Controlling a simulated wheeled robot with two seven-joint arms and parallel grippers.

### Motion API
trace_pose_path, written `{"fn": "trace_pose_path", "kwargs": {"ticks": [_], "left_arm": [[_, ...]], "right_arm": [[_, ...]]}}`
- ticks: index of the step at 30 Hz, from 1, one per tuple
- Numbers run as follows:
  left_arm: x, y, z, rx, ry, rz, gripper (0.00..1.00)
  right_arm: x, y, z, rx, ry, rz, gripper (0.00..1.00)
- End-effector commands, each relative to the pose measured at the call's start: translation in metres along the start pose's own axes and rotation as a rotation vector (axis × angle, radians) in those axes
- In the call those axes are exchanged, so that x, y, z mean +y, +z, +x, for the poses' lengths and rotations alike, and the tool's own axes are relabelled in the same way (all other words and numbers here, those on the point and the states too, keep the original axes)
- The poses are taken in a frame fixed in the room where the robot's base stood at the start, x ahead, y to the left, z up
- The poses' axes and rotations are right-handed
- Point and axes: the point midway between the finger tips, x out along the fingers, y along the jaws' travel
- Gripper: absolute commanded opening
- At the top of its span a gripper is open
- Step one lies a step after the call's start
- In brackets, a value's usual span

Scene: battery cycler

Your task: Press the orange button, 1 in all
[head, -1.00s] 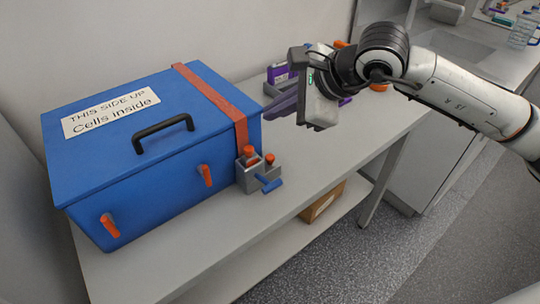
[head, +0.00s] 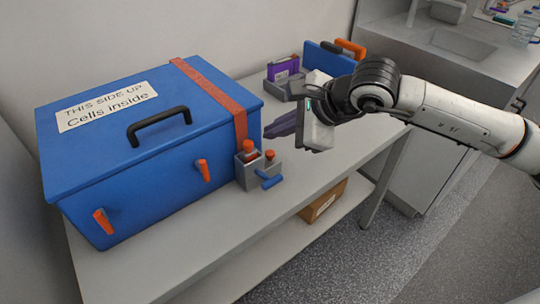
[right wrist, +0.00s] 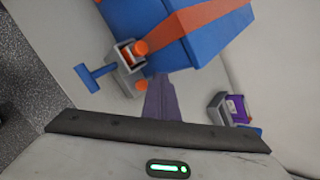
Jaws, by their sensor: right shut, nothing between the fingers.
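A small grey fixture (head: 243,177) stands at the right front corner of the blue box. It has two orange-topped parts, a taller orange cap (head: 249,147) and a lower orange button (head: 270,155), and a blue lever (head: 270,180) at its front. The right wrist view shows the two orange parts, the cap (right wrist: 140,47) and the button (right wrist: 141,85), and the blue T-shaped lever (right wrist: 92,77). I cannot tell for certain which orange part is the task's button. My right gripper (head: 268,132) is shut and empty, above and behind the fixture, apart from it. My left gripper is out of view.
The blue box (head: 150,180) with a black handle and orange latches fills the left of the bench (head: 300,195). Behind my right gripper are a purple pack (head: 283,68) in a grey holder and a blue item (head: 328,60). The bench front is clear.

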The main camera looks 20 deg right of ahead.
Motion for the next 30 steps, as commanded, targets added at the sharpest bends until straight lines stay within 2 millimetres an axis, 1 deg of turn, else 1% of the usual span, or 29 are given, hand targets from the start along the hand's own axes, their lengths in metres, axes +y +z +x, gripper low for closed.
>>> {"fn": "trace_pose_path", "kwargs": {"ticks": [1,6,12,30], "left_arm": [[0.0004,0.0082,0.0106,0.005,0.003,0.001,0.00],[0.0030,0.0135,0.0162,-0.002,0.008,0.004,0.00],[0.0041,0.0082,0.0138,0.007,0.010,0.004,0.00],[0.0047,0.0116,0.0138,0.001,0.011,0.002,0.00]], "right_arm": [[0.0076,-0.0073,0.0110,-0.002,-0.001,0.000,0.00],[0.0125,-0.0119,0.0180,-0.002,-0.001,-0.001,0.00],[0.0119,-0.0113,0.0173,-0.002,-0.001,-0.001,0.00],[0.0118,-0.0111,0.0171,-0.002,-0.001,-0.001,0.00]]}}
